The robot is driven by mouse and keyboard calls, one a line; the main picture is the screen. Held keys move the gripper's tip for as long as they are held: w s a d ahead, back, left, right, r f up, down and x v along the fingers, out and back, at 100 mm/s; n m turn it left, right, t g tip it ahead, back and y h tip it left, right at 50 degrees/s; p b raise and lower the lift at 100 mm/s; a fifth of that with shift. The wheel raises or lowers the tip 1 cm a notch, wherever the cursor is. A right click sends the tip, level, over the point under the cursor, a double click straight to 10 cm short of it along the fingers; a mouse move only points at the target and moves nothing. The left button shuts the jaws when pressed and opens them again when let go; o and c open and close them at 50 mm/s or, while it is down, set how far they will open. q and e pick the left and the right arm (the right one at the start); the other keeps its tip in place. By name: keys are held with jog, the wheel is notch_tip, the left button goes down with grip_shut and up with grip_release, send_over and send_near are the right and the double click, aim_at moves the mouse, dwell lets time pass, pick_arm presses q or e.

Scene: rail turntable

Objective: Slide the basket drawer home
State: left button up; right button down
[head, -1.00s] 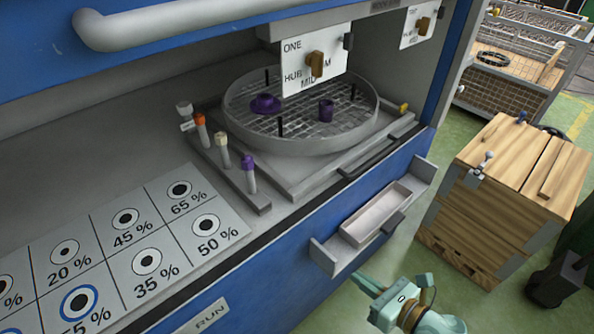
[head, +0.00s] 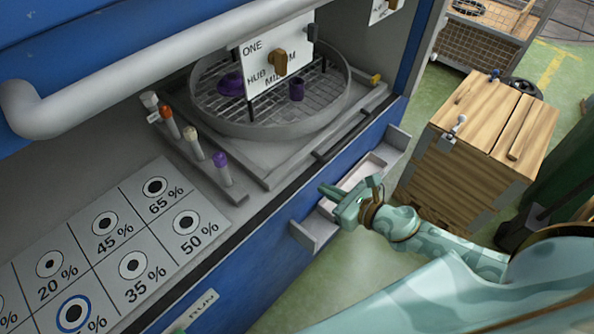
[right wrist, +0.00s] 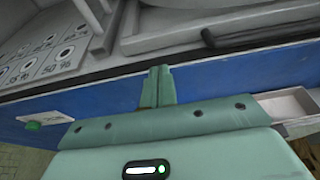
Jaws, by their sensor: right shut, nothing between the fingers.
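The round wire basket (head: 205,118) sits on a grey sliding tray (head: 262,168), the basket drawer, on the counter. Its dark bar handle (head: 350,133) runs along the tray's front edge, near the counter's black edge. How far out the drawer stands I cannot tell. The handle also shows at the upper right of the right wrist view (right wrist: 255,34). My right gripper (head: 327,190) is shut and empty. It is in front of the blue cabinet face, below the handle and apart from it. In the right wrist view its fingers (right wrist: 158,86) stand together before the blue face. My left gripper is out of view.
A bracket (head: 312,237) with a white tray (head: 372,166) sticks out from the blue face beside my right gripper. Vials (head: 222,170) stand left of the drawer. A sign plate (head: 255,75) hangs over the basket. A wooden crate (head: 465,165) stands to the right.

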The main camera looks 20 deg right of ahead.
send_near(287, 165)
jog(key=x, duration=0.2)
jog(key=f+x, duration=0.1)
jog(key=x, duration=0.2)
jog(key=shift+p, duration=0.3)
jog(key=w, duration=0.1)
jog(key=w+a, duration=0.1)
jog(key=w, duration=0.2)
jog(key=shift+a, duration=0.35)
jog(key=shift+w, duration=0.25)
jog(key=shift+a+r, duration=0.1)
